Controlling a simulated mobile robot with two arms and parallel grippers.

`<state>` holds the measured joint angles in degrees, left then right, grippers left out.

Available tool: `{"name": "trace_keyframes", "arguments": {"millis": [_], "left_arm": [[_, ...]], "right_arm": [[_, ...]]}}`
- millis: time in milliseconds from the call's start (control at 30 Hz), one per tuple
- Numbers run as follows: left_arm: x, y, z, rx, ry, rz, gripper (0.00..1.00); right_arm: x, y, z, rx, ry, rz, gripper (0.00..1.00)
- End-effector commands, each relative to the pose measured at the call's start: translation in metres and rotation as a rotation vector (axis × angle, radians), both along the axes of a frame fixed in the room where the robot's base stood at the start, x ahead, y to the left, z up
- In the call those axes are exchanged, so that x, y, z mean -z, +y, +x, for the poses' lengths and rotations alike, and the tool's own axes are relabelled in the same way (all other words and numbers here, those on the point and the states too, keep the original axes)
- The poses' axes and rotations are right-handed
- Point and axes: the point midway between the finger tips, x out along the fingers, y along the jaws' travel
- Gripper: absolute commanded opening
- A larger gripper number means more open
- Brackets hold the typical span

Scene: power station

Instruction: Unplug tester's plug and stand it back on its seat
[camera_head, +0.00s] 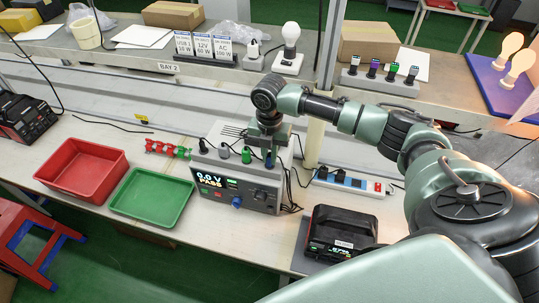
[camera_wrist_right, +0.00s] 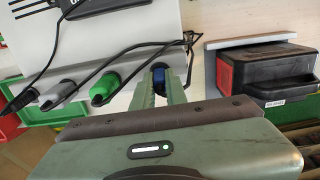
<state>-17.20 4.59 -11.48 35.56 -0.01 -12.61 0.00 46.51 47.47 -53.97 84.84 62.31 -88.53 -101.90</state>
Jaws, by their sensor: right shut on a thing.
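The tester (camera_head: 238,188) is a grey box on the bench, and its display reads 0.0 V PASS. Black, grey and green (camera_head: 246,155) plugs stand in a row on its top; the grey (camera_wrist_right: 58,92) and green (camera_wrist_right: 104,88) ones show in the right wrist view with cables. My right gripper (camera_head: 269,150) points down over the right end of this row. It is shut on a blue plug (camera_wrist_right: 158,76), seen between the fingertips in the right wrist view. I cannot tell whether the blue plug's lower end touches the tester. My left gripper is not in view.
A red tray (camera_head: 82,170) and a green tray (camera_head: 152,195) lie left of the tester. A power strip (camera_head: 350,183) lies to its right, with a black-and-red battery unit (camera_head: 342,230) in front. Several plugs (camera_head: 383,70) stand on the back shelf. Dark cables run around the tester.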

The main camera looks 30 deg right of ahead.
Motion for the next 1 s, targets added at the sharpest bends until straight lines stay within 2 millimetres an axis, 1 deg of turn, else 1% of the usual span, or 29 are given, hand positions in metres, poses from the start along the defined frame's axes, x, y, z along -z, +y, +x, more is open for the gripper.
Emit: {"name": "trace_keyframes", "arguments": {"millis": [200,233,267,300,333,633,700,767,833,1000], "left_arm": [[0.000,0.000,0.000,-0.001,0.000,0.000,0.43],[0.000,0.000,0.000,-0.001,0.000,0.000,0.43],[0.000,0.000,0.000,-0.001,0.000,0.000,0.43],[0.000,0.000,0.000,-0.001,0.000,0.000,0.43],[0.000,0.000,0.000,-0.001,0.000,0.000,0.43],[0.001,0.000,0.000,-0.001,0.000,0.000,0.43],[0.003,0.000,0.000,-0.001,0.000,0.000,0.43],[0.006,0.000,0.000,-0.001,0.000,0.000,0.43],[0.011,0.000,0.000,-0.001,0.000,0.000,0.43],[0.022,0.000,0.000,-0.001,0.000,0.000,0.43]], "right_arm": [[0.002,0.000,-0.001,0.000,0.003,-0.001,0.00],[0.002,0.000,-0.001,0.000,0.003,-0.001,0.16],[0.002,0.000,-0.001,0.000,0.003,-0.001,0.24],[0.002,0.000,-0.001,0.000,0.003,-0.001,0.35],[0.002,0.000,-0.001,0.000,0.003,-0.001,0.39],[0.000,0.000,0.000,0.000,0.001,-0.001,0.39],[-0.003,0.000,0.001,-0.001,-0.001,0.000,0.39],[-0.009,0.000,0.001,-0.001,-0.003,-0.001,0.39],[-0.018,-0.001,0.001,-0.001,-0.004,0.000,0.39],[-0.048,0.000,0.001,-0.001,-0.004,0.000,0.39]]}}
